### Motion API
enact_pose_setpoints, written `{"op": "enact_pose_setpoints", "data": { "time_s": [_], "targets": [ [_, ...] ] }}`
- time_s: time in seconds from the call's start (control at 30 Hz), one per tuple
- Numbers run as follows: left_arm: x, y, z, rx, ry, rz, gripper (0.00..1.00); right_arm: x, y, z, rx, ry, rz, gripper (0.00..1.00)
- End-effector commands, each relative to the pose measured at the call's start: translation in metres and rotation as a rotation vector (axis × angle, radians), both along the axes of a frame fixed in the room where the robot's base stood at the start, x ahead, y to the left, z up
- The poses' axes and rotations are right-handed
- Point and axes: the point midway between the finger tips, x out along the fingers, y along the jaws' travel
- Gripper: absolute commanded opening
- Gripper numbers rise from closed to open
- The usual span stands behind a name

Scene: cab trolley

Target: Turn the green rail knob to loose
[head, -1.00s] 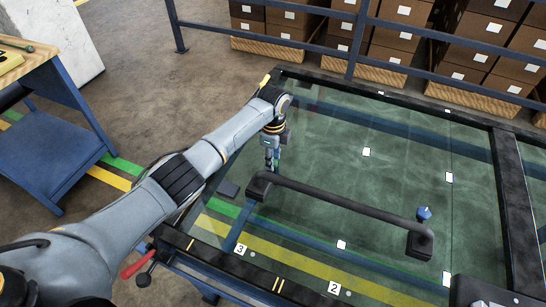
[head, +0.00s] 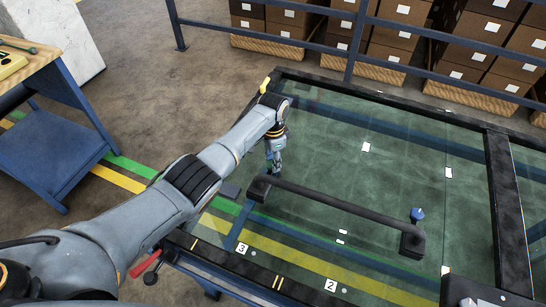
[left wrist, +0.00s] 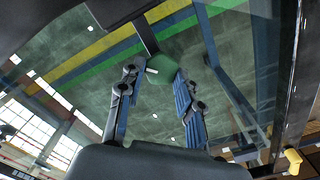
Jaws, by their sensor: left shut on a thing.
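The green knob (left wrist: 163,68) shows between the fingertips in the left wrist view, with a small pale mark on its left side. My left gripper (left wrist: 158,76) is shut on it, one finger on each side. In the head view my left gripper (head: 274,164) points down at the left end of the black rail (head: 335,206), and the green knob is hidden there behind the fingers. A blue knob (head: 417,214) stands at the rail's right end. I cannot read any loose or tight marking. My right gripper is not in view.
The rail lies over a large glass panel (head: 330,135) in a dark frame. Plates numbered 3 (head: 243,248) and 2 (head: 330,286) are at the near edge. A red lever (head: 146,264) is near my left arm. A blue trolley (head: 52,155) stands left.

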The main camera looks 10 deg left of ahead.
Motion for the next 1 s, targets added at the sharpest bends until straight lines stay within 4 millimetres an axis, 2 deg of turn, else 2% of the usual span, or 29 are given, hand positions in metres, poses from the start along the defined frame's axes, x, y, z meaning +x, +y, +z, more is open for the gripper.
{"op": "enact_pose_setpoints", "data": {
  "time_s": [1.0],
  "targets": [
    [0.001, 0.002, 0.000, 0.001, 0.003, 0.965, 0.03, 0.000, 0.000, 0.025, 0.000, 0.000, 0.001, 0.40]
  ]
}}
